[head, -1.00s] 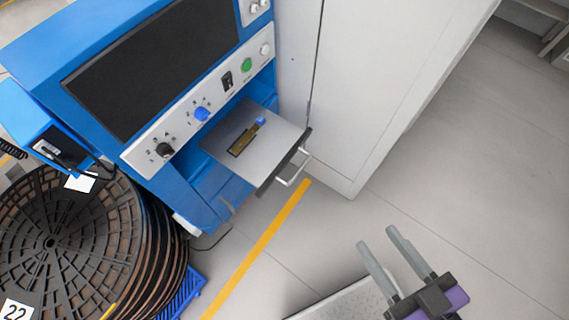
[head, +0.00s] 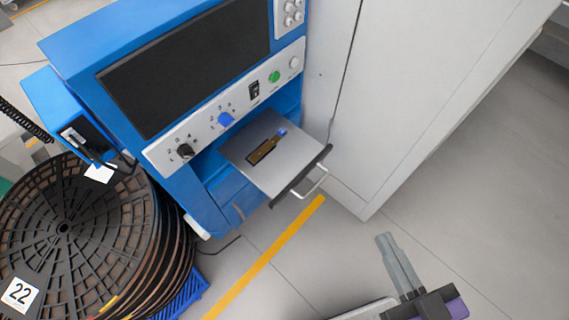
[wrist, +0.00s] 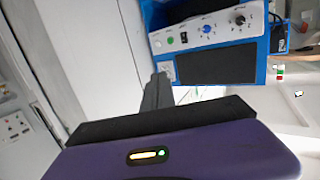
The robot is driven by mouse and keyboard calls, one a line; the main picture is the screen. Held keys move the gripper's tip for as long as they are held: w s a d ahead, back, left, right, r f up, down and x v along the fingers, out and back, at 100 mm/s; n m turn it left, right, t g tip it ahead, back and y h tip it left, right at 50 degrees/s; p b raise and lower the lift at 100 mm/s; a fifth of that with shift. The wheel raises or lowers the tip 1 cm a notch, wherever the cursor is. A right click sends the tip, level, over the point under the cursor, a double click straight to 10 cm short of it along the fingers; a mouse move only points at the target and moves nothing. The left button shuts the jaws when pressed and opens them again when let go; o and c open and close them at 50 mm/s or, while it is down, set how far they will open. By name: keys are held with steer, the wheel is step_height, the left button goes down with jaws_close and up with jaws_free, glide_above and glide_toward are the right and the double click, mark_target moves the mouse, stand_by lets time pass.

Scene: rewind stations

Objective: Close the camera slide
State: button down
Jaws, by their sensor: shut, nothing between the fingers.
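The camera slide (head: 290,168) is a grey flat tray pulled out of the blue rewind station (head: 210,180). It has a dark front edge with a silver handle (head: 314,186), and a small brass-coloured piece with a blue end (head: 266,148) lies on it. My gripper (head: 384,240) is at the lower right of the head view, apart from the slide and to the right of and below its handle. Its grey fingers are together and hold nothing. In the wrist view the fingers (wrist: 160,80) point towards the blue station; I cannot make out the slide there.
A tall light-grey cabinet (head: 400,110) stands right beside the station. A stack of dark reels (head: 90,235), labelled 22, is at the lower left. A yellow floor line (head: 265,258) runs below the slide. The floor to the right is clear.

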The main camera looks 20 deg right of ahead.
steer(key=w+d+f+m+b, duration=0.15)
steer(key=w+f, duration=0.25)
steer(key=w, duration=0.4)
steer(key=w+d+f+m, duration=0.1)
steer(key=w+f+m, duration=0.25)
steer(key=w, duration=0.35)
steer(key=m+g+y+b, duration=0.1)
steer(key=m+g+y, duration=0.5)
steer(key=m, duration=0.1)
glide_toward(263, 158)
steer(key=f, duration=0.1)
steer(key=w+f+b, duration=0.1)
steer(key=f, duration=0.1)
steer(key=shift+a, duration=0.2)
steer(key=w+a, duration=0.1)
steer(key=w, duration=0.2)
steer(key=shift+a+f, duration=0.15)
steer(key=shift+a, duration=0.2)
steer(key=shift+w+a, duration=0.2)
steer(key=shift+w, duration=0.15)
